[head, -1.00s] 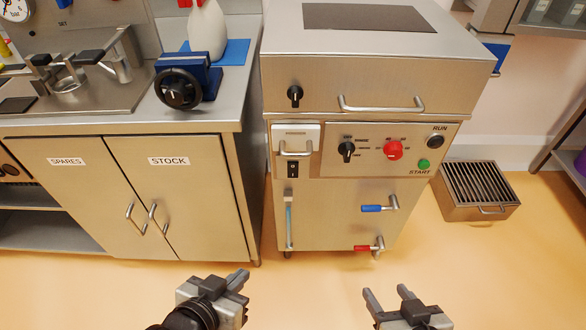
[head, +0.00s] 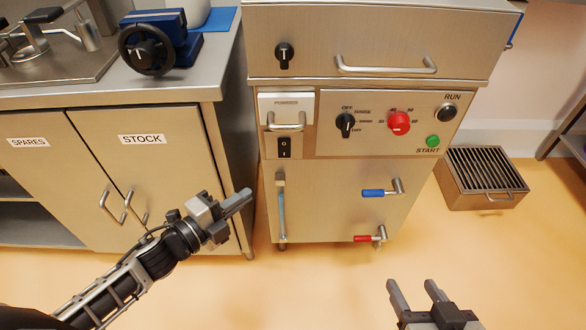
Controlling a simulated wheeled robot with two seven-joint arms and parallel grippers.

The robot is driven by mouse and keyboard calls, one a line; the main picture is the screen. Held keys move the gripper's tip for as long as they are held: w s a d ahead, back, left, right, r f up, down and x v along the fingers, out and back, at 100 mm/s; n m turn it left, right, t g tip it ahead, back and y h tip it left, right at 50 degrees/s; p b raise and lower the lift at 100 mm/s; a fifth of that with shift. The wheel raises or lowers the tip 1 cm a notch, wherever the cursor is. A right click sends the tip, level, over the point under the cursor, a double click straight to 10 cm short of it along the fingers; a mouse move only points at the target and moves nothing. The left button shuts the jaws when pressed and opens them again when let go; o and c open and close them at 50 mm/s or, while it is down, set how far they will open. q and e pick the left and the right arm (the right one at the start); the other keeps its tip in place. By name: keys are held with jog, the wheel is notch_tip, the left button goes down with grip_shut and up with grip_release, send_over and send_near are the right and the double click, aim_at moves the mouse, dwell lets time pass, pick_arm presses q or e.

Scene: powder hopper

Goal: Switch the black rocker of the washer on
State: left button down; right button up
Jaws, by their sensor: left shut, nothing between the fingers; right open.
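The washer (head: 330,205) is a steel cabinet in the middle of the head view. Its black rocker (head: 284,148) is on the front at the left, below the powder drawer (head: 286,106) with its bar handle. The rocker shows small white marks; I cannot tell its position surely. My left gripper (head: 244,198) is shut and empty, in front of the washer's left edge, below and left of the rocker and apart from it. My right gripper (head: 412,287) is open and empty at the bottom right, well below the washer's front.
The panel has a black selector knob (head: 345,122), a red knob (head: 399,122), a green START button (head: 433,141) and a black RUN button (head: 446,113). Blue (head: 375,193) and red (head: 364,238) valve levers stick out below. A STOCK cupboard (head: 160,170) stands left, a grated box (head: 482,178) right.

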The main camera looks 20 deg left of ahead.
pick_arm(q)
jog(key=shift+m, duration=0.3)
pick_arm(e)
jog(key=shift+r, duration=0.1)
pick_arm(q)
send_near(289, 155)
jog(key=d, duration=0.3)
jog(key=shift+w+a+f+b, duration=0.1)
jog(key=shift+w+b, duration=0.25)
jog(key=shift+w, duration=0.95)
jog(key=shift+w+a+f+b, duration=0.15)
jog(key=shift+w+b, duration=0.15)
jog(key=shift+w, duration=1)
pick_arm(e)
jog(key=shift+w+a+f+g, duration=0.1)
jog(key=shift+a+f+g, duration=0.1)
jog(key=shift+f, duration=0.45)
jog(key=shift+a+f+g, duration=0.1)
jog(key=shift+a+f, duration=0.05)
jog(key=shift+f, duration=0.45)
pick_arm(q)
jog(key=shift+d, duration=0.1)
